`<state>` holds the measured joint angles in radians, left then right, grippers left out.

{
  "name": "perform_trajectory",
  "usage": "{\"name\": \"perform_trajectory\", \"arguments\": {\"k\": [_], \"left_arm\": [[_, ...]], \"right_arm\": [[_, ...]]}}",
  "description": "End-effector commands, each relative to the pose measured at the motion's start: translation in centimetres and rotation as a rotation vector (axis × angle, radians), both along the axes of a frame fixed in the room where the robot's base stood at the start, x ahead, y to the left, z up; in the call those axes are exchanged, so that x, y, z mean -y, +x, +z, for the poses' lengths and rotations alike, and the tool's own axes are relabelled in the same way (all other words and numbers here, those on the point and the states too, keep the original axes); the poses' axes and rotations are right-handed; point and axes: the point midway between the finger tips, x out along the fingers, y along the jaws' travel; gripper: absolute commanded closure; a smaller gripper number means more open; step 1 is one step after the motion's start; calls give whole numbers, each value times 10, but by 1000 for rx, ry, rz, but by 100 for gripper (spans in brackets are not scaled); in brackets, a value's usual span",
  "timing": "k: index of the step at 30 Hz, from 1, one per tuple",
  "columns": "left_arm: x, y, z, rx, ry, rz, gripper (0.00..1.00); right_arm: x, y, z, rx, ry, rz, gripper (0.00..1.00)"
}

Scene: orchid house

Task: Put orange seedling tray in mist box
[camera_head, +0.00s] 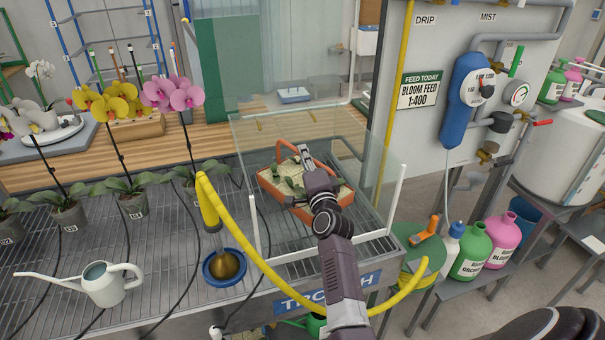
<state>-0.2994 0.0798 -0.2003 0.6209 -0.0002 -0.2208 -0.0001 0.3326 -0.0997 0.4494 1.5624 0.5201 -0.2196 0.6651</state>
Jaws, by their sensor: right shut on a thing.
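The orange seedling tray (272,192) has a raised handle and holds pale filling with several small green seedlings. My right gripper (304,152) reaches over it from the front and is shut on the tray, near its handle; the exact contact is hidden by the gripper. The mist box (376,163) has clear walls and white corner posts and stands on the slatted bench. The tray appears within the box's outline, towards its back. I cannot tell whether its underside touches the box floor. My left gripper is not in view.
Potted orchids (131,203) and a white watering can (104,286) stand on the bench at left. Bottles (470,250) stand at right, below the feed panel (465,40).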

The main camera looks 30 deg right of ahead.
Motion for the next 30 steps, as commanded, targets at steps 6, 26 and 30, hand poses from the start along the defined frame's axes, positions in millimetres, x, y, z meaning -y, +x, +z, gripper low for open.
{"name": "perform_trajectory", "arguments": {"k": [6,26,30], "left_arm": [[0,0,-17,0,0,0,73],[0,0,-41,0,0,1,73],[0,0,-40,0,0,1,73]], "right_arm": [[2,-4,-16,4,-2,-3,100],[4,-12,-46,-1,0,-5,90],[4,-12,-45,-1,0,-5,74]]}}
